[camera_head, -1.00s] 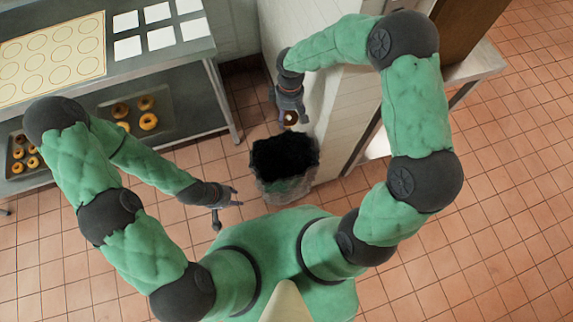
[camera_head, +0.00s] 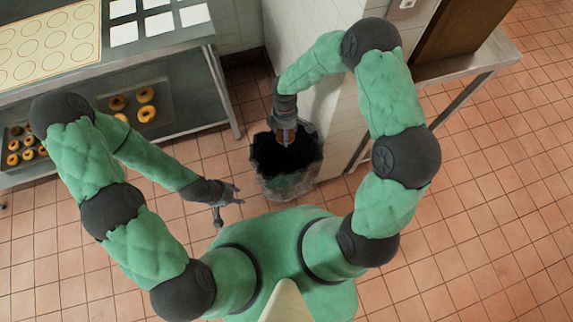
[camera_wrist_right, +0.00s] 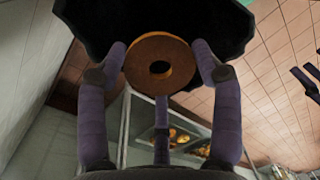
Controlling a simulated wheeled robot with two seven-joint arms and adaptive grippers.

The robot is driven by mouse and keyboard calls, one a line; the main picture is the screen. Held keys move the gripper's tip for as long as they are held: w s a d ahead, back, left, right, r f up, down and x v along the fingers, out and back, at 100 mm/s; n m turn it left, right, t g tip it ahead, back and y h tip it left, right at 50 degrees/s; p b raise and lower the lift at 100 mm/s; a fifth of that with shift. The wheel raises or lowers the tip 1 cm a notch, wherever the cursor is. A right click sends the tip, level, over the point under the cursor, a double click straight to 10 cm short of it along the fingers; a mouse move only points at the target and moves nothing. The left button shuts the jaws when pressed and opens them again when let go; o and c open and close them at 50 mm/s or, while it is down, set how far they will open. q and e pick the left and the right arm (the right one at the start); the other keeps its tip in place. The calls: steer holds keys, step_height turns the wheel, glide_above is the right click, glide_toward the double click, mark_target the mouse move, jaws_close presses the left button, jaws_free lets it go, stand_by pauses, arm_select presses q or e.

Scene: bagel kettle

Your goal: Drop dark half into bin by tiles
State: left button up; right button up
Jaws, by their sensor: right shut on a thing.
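The dark half (camera_wrist_right: 160,62) is a brown bagel half with a hole, held between the fingers of my right gripper (camera_wrist_right: 160,72) in the right wrist view. In the head view my right gripper (camera_head: 285,130) is over the bin's opening, with a bit of the dark half (camera_head: 286,137) showing beneath it. The bin (camera_head: 285,185) is grey with a black inside and stands on the tiled floor beside the white tiled wall. My left gripper (camera_head: 235,194) is open and empty, left of the bin.
A steel table (camera_head: 170,45) at the back left carries a beige mat with circles (camera_head: 50,45) and several white tiles (camera_head: 158,24). Trays of bagels (camera_head: 145,95) lie on its lower shelf. The white tiled wall (camera_head: 325,115) is close to the bin's right.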

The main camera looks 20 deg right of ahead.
steer(key=shift+f+b, duration=0.4)
steer(key=shift+f, duration=0.4)
steer(key=o, duration=0.9)
steer(key=r, duration=0.4)
steer(key=w+r, duration=0.1)
steer(key=r, duration=0.7)
steer(key=shift+w+d, duration=0.15)
